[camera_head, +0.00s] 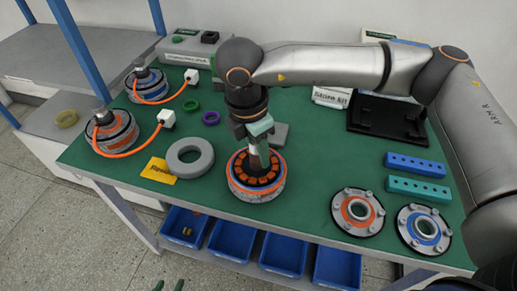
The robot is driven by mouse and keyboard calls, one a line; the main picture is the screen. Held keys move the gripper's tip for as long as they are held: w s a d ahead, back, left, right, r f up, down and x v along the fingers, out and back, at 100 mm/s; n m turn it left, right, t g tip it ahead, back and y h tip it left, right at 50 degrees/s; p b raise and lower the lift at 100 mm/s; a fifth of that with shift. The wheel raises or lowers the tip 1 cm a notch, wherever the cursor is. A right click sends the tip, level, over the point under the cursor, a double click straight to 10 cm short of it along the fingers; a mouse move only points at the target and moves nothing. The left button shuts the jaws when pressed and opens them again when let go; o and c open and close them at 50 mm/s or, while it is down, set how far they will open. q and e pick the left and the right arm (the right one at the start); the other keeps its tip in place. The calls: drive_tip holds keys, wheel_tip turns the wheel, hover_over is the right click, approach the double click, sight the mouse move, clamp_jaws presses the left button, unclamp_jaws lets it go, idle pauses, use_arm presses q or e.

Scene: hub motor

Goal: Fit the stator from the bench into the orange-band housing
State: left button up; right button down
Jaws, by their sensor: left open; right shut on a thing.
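The orange-band housing (258,196) stands on the green bench at the front middle. The stator (271,181), a ring of copper-brown windings around a dark centre, is within the housing's rim. I cannot tell whether it is fully seated. My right gripper (257,143) points down from above and is shut on the stator's upright shaft. The fingers and shaft hide part of the stator's back. My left gripper (168,286) shows only its two green fingertips at the bottom edge, apart and empty, in front of the bench.
A grey ring (190,158) and yellow card (157,170) lie left of the housing. Two wired motors (113,131) stand far left. Orange (358,212) and blue (424,229) covers lie right, near blue (415,165) and teal (418,189) blocks. A black tray (385,119) is behind.

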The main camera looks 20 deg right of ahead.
drive_tip(key=shift+f, duration=0.1)
idle(0.3)
drive_tip(key=shift+f+b, duration=0.5)
drive_tip(key=shift+b, duration=0.2)
idle(0.3)
drive_tip(key=shift+f+b, duration=0.2)
drive_tip(key=shift+b, duration=0.35)
idle(0.7)
idle(0.3)
